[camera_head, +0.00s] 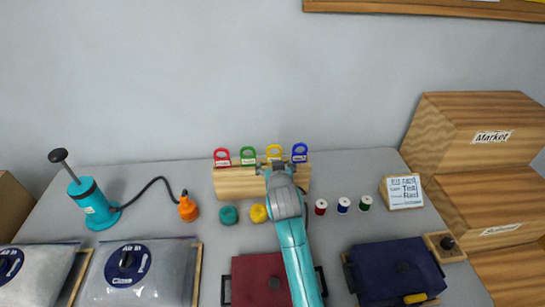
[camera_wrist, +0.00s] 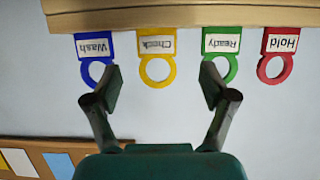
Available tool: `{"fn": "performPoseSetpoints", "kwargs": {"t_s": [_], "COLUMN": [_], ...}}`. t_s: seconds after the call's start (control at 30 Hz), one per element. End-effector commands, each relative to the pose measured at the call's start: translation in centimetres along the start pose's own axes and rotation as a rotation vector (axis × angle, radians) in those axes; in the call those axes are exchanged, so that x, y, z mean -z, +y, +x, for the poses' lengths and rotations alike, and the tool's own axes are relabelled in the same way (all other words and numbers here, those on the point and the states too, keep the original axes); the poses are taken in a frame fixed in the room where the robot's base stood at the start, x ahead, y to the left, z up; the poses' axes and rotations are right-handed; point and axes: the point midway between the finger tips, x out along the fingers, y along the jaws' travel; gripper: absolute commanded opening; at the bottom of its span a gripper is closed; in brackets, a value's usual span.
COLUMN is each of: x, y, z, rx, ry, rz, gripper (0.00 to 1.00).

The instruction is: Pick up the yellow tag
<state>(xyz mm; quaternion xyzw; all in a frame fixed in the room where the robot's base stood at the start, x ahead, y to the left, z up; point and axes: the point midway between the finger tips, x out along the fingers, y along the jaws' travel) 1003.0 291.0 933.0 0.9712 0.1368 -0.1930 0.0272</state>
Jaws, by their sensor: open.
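The yellow tag (camera_head: 273,148) stands on the wooden rack (camera_head: 233,183) at the back of the table, between the green tag (camera_head: 248,150) and the blue tag (camera_head: 300,147). In the wrist view, which looks upside down, the yellow tag (camera_wrist: 142,68) has a ring and a white label reading "Check". My gripper (camera_wrist: 161,86) is open and empty, with the yellow ring centred between its fingertips in the picture. The fingers partly cover the blue (camera_wrist: 84,72) and green (camera_wrist: 233,70) rings; contact cannot be told. In the head view my arm hides part of the rack.
The red tag (camera_head: 221,153) is at the rack's left end. Green and yellow round pieces (camera_head: 229,215) and several thread spools (camera_head: 343,205) are in front of it. A teal pump (camera_head: 92,205) stands left, a sign (camera_head: 402,192) and wooden steps (camera_head: 470,150) right.

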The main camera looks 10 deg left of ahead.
Motion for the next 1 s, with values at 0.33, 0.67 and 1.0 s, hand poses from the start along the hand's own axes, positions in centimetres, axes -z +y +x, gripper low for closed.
{"fn": "performPoseSetpoints", "kwargs": {"t_s": [0.33,0.67,1.0], "x": [-0.1,-0.1,-0.1], "y": [0.1,0.3,0.3], "z": [2.8,6.6,7.0], "rx": [0.0,0.0,0.0], "ry": [-0.001,-0.001,0.0], "rz": [0.0,0.0,0.0], "gripper": [0.83,0.83,0.76]}}
